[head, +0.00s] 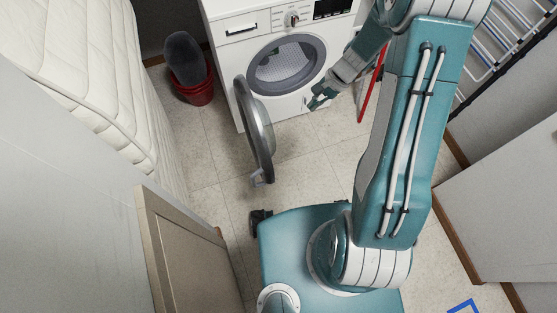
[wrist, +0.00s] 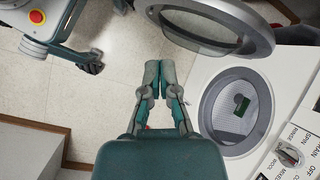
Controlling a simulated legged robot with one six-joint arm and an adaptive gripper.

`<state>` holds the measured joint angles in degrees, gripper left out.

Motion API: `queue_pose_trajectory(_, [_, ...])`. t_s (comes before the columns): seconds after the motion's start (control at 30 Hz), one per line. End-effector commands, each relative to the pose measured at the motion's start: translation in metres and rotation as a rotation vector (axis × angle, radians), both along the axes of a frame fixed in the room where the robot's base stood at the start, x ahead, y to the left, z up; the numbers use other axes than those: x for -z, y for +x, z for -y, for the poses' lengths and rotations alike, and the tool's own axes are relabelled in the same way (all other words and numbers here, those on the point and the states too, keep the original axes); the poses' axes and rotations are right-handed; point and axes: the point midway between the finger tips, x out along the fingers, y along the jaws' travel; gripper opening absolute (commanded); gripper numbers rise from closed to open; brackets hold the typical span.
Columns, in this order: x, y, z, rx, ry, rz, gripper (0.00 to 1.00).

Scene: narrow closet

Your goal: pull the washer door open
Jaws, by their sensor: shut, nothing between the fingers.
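The white washer (head: 219,42) stands at the back, with its round drum opening (head: 287,64) exposed. Its round door (head: 256,128) is swung wide open to the left, roughly square to the washer front, with a handle at its free edge. In the wrist view the door (wrist: 262,35) is at the upper right and the drum opening (wrist: 236,112) below it. My gripper (head: 314,104) is in front of the washer's lower right, apart from the door. In the wrist view its fingers (wrist: 151,72) are together and empty.
A red bucket (head: 194,90) with a dark grey object (head: 184,55) in it stands left of the washer. A mattress (head: 75,70) leans along the left wall. A drying rack (head: 500,40) is at the right. Tiled floor (head: 215,170) is clear below the door.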

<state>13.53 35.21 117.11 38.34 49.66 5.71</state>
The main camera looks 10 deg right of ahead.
Motion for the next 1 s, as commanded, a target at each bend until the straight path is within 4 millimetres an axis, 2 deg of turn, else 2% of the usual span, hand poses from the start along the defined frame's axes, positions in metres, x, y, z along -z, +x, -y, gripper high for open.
queue_pose_trajectory(0.03, [0.015,0.0,0.001,0.028,0.015,-0.03,0.0])
queue_pose_trajectory(0.27, [0.076,-0.003,0.003,0.15,0.073,-0.14,0.0])
queue_pose_trajectory(0.6, [0.163,-0.022,0.003,0.331,0.142,-0.298,0.0])
queue_pose_trajectory(0.73, [0.182,-0.028,0.002,0.371,0.156,-0.331,0.0])
queue_pose_trajectory(1.0, [0.198,-0.032,-0.008,0.382,0.16,-0.343,0.0])
